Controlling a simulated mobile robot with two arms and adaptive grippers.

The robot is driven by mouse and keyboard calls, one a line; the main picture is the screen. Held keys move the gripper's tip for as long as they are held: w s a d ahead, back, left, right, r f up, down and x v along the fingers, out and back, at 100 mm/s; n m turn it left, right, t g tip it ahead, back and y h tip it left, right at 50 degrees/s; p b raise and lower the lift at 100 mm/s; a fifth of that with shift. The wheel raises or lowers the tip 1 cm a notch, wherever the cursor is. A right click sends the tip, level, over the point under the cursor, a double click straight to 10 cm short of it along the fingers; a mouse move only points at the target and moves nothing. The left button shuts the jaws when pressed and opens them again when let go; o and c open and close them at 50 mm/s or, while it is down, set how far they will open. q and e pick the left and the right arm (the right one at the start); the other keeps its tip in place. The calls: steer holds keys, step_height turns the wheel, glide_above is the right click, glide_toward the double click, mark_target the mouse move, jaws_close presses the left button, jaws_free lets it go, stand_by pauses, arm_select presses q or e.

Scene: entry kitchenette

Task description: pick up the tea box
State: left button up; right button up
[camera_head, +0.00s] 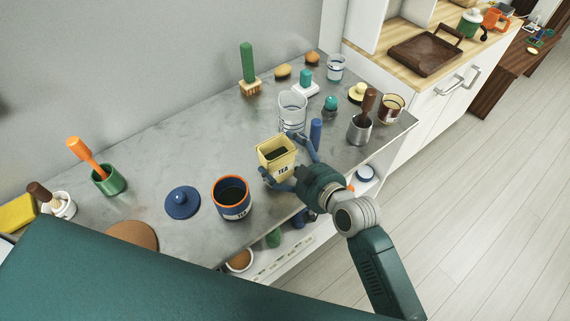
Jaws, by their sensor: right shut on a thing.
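The tea box (281,169) is a yellow open-topped box with "TEA" on its front and dark contents inside. It is over the front part of the grey counter, tilted slightly in the picture. My right gripper (288,164) is shut on the tea box, with blue fingers on either side of it. I cannot tell whether the box's underside touches the counter. My left gripper is not in view.
A blue canister (231,204) marked tea and its blue lid (182,201) are left of the box. A metal cup (360,130) is to the right.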

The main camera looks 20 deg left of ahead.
step_height(320, 180, up, 17)
steer(key=b, duration=0.1)
steer(key=shift+r, duration=0.15)
